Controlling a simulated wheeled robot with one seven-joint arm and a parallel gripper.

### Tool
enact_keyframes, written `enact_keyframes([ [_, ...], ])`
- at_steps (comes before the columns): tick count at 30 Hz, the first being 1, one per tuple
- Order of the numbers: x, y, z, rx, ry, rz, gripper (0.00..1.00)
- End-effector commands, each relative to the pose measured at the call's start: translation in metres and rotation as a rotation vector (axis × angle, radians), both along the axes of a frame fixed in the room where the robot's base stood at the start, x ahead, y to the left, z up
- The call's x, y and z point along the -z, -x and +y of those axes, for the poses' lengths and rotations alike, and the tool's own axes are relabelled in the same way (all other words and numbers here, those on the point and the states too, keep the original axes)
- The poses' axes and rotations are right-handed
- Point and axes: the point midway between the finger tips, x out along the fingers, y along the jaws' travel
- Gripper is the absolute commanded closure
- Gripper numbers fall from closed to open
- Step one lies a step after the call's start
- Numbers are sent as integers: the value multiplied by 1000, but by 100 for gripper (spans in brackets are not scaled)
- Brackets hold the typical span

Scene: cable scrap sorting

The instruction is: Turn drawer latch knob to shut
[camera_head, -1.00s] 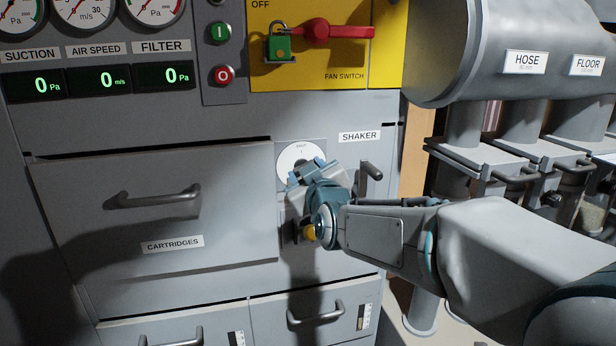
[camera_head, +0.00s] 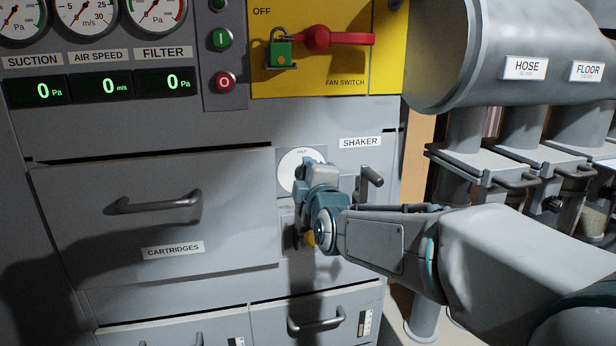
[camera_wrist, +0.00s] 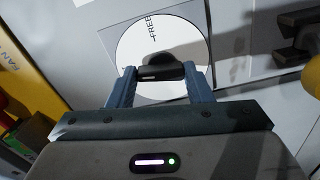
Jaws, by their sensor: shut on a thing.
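The latch knob (camera_wrist: 160,66) is a dark bar knob on a round white dial (camera_wrist: 132,45), seen in the wrist view. My gripper (camera_wrist: 158,75) is shut on the knob, one blue-grey finger at each end of it. The word FREE shows on the dial above the knob in the wrist view. In the head view the dial (camera_head: 296,163) sits right of the cartridges drawer (camera_head: 90,190), with a small "SHUT" mark at its top. My gripper (camera_head: 309,168) covers the knob and the dial's right part there.
The shaker handle (camera_head: 371,177) sticks out just right of my gripper. A yellow fan switch panel (camera_head: 300,85) with a green padlock (camera_head: 280,52) and red lever is above. Drawer handles (camera_head: 155,202) project on the left, and another (camera_head: 316,320) below.

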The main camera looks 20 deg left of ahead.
Motion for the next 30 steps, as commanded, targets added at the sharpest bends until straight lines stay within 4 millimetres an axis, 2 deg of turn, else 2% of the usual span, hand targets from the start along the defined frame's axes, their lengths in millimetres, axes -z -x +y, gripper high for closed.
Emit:
enact_keyframes([
  [12,0,0,1,0,159,-97,77],
  [29,0,0,1,0,181,-112,77],
  [30,0,0,1,0,181,-112,43],
])
